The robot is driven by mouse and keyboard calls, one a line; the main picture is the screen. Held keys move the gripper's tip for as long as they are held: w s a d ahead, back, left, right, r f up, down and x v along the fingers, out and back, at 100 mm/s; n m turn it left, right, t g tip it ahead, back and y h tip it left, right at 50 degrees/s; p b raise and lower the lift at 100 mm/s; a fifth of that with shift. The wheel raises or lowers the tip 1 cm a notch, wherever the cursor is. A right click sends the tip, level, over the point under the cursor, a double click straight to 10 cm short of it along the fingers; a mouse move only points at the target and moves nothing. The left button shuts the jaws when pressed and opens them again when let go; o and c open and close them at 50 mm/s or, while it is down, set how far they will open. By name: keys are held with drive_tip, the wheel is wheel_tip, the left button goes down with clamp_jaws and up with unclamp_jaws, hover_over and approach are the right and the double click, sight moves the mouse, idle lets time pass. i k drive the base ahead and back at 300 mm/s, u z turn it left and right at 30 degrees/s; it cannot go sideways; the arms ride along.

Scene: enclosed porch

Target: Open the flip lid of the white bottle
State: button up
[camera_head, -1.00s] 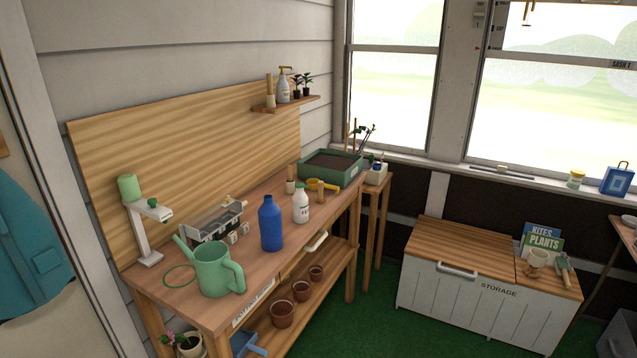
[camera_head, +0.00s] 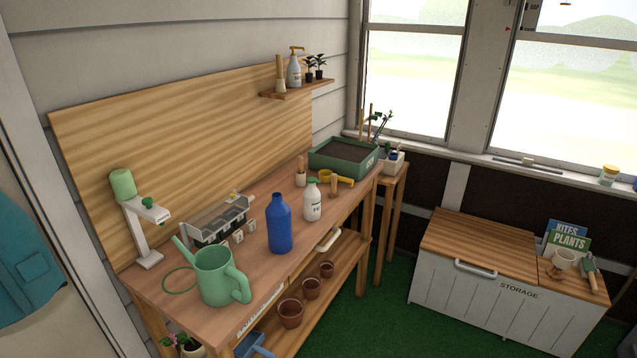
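A white bottle (camera_head: 312,203) with a green top and a small dark label stands upright on the wooden potting bench (camera_head: 262,207), right of the middle of its top. The green top looks closed, but it is too small to be sure. A tall blue bottle (camera_head: 279,226) stands nearer to me, to its left, apart from it. Another white bottle with a yellow pump (camera_head: 294,68) stands on the small wall shelf. My gripper is not in view.
A green watering can (camera_head: 218,276), a lamp-like stand (camera_head: 139,220) and a grey rack (camera_head: 220,220) take up the bench's left part. A soil tray (camera_head: 343,157) and a yellow scoop (camera_head: 335,178) lie behind the bottle. Green floor (camera_head: 385,325) is clear between bench and storage box (camera_head: 500,292).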

sight(312, 196)
drive_tip(key=z, duration=0.9)
drive_tip(key=i, duration=2.35)
drive_tip(key=u, duration=2.25)
